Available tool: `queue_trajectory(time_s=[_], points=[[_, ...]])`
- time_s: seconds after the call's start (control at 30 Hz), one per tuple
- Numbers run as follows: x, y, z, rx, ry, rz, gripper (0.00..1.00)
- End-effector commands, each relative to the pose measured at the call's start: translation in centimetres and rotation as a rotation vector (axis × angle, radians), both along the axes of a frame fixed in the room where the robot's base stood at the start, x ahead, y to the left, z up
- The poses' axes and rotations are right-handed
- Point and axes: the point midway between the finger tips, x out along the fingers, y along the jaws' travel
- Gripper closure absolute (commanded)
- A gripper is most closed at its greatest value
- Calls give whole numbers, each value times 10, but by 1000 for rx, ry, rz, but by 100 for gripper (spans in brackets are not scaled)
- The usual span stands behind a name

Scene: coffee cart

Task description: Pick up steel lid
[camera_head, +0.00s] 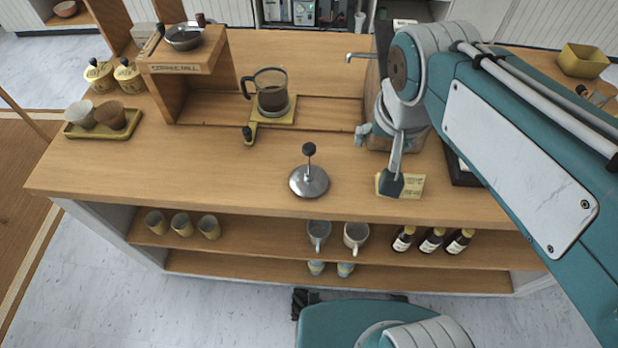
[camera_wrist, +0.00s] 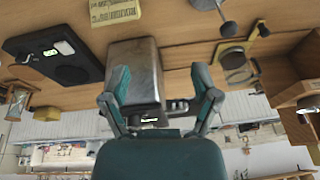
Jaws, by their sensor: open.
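The steel lid (camera_head: 309,182) is a round, shiny disc with an upright rod and black knob (camera_head: 309,149). It rests on the counter near its front edge, left of my gripper (camera_head: 393,182). In the wrist view the lid (camera_wrist: 205,3) is cut off at the top edge, with its knob (camera_wrist: 228,29) pointing down in the picture. My gripper (camera_wrist: 162,78) is open there, its two teal fingers apart with nothing held between them. It is apart from the lid.
A metal box-shaped machine (camera_wrist: 135,52) stands beyond my fingers. A yellow sign (camera_head: 413,187) is by my gripper. A glass carafe (camera_head: 272,92) stands behind the lid, and a wooden mill stand (camera_head: 172,92) at left. The counter (camera_head: 220,175) left of the lid is clear.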

Motion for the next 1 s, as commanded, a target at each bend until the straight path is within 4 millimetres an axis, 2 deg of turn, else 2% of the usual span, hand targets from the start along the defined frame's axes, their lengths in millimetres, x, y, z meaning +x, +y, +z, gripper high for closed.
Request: queue_trajectory(time_s=[0.3, 0.53, 0.63, 0.77, 1.0], points=[[32, 71, -7, -11, 120, -54, 21], [43, 117, -16, -38, 177, -97, 21], [44, 127, -18, -45, 186, -107, 21], [45, 129, -25, -48, 191, -114, 21], [50, 126, -63, -48, 192, -114, 21]])
